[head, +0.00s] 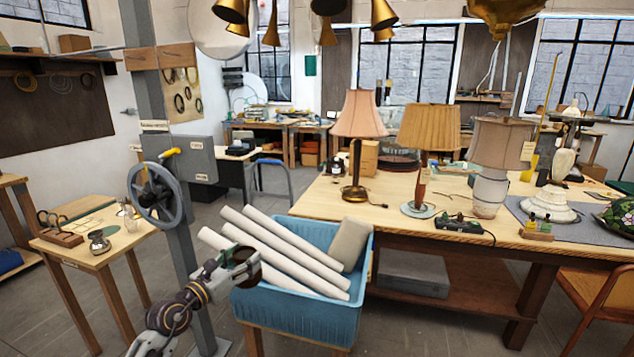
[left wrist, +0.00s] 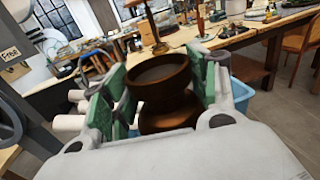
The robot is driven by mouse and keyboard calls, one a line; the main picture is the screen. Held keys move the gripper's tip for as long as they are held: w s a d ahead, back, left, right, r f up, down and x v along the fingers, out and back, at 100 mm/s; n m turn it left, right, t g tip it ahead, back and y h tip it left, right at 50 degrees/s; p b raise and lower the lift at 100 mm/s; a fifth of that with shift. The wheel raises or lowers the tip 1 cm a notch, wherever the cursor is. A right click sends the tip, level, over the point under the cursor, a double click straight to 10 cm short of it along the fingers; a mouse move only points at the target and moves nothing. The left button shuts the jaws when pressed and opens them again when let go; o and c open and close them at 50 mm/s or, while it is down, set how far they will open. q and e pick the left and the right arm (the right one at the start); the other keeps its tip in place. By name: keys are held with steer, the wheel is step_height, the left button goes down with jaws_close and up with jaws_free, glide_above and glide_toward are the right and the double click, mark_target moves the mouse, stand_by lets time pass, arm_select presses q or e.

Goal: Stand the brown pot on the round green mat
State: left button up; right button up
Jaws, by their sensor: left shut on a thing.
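The brown pot (left wrist: 160,72) is between the green-padded fingers of my left gripper (left wrist: 158,95) in the left wrist view. The gripper is shut on it. In the head view, my left gripper (head: 236,262) holds the dark pot (head: 247,270) at the near left corner of the blue bin, and the arm hides part of it. A flat greenish round patch that looks like the mat (head: 108,231) lies on the small wooden table at the left, well apart from the pot. Its outline is small and partly unclear. My right gripper is not in view.
The blue bin (head: 300,319) holds several white rolls. A grey post with a handwheel (head: 156,195) stands between my gripper and the small table (head: 72,254). That table also bears a small jar (head: 99,243) and a wooden tool block (head: 60,233). Lamps stand on the large workbench (head: 325,205).

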arm_select(q)
steer(key=shift+n+t+y, duration=0.3)
steer(key=shift+n+y, duration=0.1)
steer(key=shift+y, duration=0.1)
steer(key=shift+s+a+f, duration=0.25)
steer(key=shift+s+f, duration=0.2)
steer(key=shift+f, duration=0.45)
steer(key=shift+s+a+f, duration=0.2)
steer(key=shift+s+f, duration=0.3)
steer(key=shift+f, duration=0.45)
steer(key=shift+s+a+f, duration=0.25)
steer(key=shift+s+f, duration=0.2)
steer(key=shift+f, duration=0.45)
steer(key=s+a+f+n+y, duration=0.1)
steer(key=s+a+f, duration=0.1)
steer(key=s+f, duration=0.3)
steer(key=shift+s+f+t+y, duration=0.2)
steer(key=shift+f+t+y, duration=0.2)
steer(key=shift+f, duration=0.95)
steer(key=shift+s+a+f, duration=0.25)
steer(key=shift+s+f, duration=0.05)
steer(key=shift+f, duration=0.05)
steer(key=s+a+f+n+y, duration=0.1)
steer(key=s+a+f+y, duration=0.1)
steer(key=s+f, duration=0.5)
steer(key=shift+s+a+f+n+t, duration=0.2)
steer(key=shift+s+a+n+t, duration=0.1)
steer(key=shift+s, duration=0.5)
steer(key=shift+d+y, duration=0.5)
